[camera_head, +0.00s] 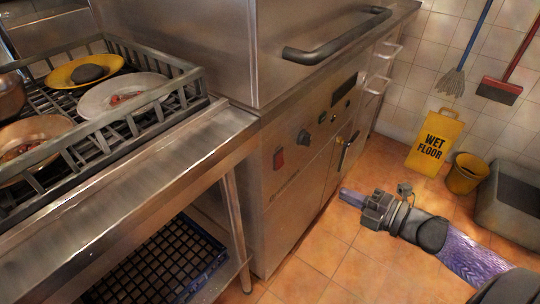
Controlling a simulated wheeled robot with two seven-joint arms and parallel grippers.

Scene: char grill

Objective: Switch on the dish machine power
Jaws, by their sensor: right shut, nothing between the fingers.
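The dish machine (300,190) is a steel box with a dark bar handle (335,38) across its upper hood. Its front panel carries a red rocker switch (278,158), a dark round knob (304,137), smaller knobs and a dark display (344,91). The red switch is at the panel's left end; its on or off position is too small to tell. My right gripper (350,197) is shut and empty. It points left toward the machine's lower front, below and right of the switch, apart from the panel. My left gripper is out of the picture.
A dish rack (165,115) with plates and bowls sits on the steel counter (130,190) at left; a dark crate (165,262) lies on the shelf below. A wet floor sign (436,140), yellow bucket (466,174) and grey bin (510,205) stand at right. Floor before the machine is open.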

